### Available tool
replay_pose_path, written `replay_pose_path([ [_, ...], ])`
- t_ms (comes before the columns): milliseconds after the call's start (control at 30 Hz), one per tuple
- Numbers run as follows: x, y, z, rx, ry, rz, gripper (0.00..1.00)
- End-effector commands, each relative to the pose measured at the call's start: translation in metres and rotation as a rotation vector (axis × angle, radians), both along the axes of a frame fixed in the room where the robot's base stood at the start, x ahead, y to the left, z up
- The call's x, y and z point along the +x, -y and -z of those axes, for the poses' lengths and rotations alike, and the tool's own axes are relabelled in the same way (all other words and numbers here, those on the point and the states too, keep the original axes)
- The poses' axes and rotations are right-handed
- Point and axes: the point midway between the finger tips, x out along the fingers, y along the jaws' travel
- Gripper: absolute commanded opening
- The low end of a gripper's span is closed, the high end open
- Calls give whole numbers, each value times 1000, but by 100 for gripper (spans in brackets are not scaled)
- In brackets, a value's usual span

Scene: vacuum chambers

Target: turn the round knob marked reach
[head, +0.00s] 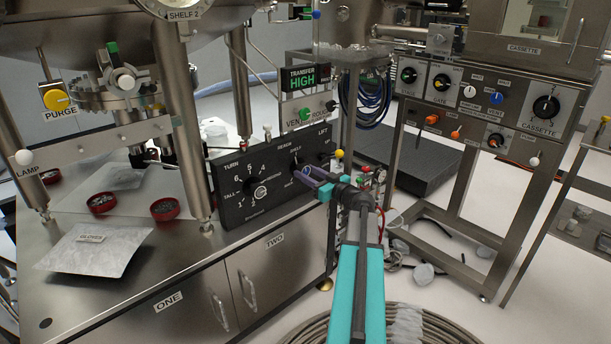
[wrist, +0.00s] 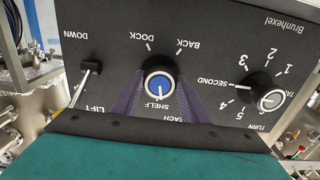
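The reach knob (wrist: 160,84) is round and black with a blue face in the wrist view. Its white pointer line faces the word SHELF; DOCK and BACK are the other marks. The REACH label beside it is partly covered by my gripper. My gripper (wrist: 159,79) has its two purple fingers spread, one on each side of the knob, with the tips close to its sides. I cannot see clear contact. In the head view my gripper (head: 308,177) is at the black control panel (head: 233,203) and hides part of the knob.
The turn knob (wrist: 267,91) sits beside the reach knob, and the lift lever (wrist: 87,78) is on its other side. In the head view a steel post (head: 181,120) stands left of the panel. A cassette rack (head: 470,135) stands at the right.

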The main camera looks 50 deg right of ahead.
Motion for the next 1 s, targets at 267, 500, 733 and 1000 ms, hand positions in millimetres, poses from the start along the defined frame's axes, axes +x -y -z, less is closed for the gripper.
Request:
replay_pose_path([
  [267, 2, -7, 1, 3, -1, -9, 18],
  [500, 4, -6, 1, 41, 3, -12, 18],
  [733, 4, -6, 2, 143, 11, -11, 18],
  [1000, 4, -6, 1, 333, 26, -10, 18],
])
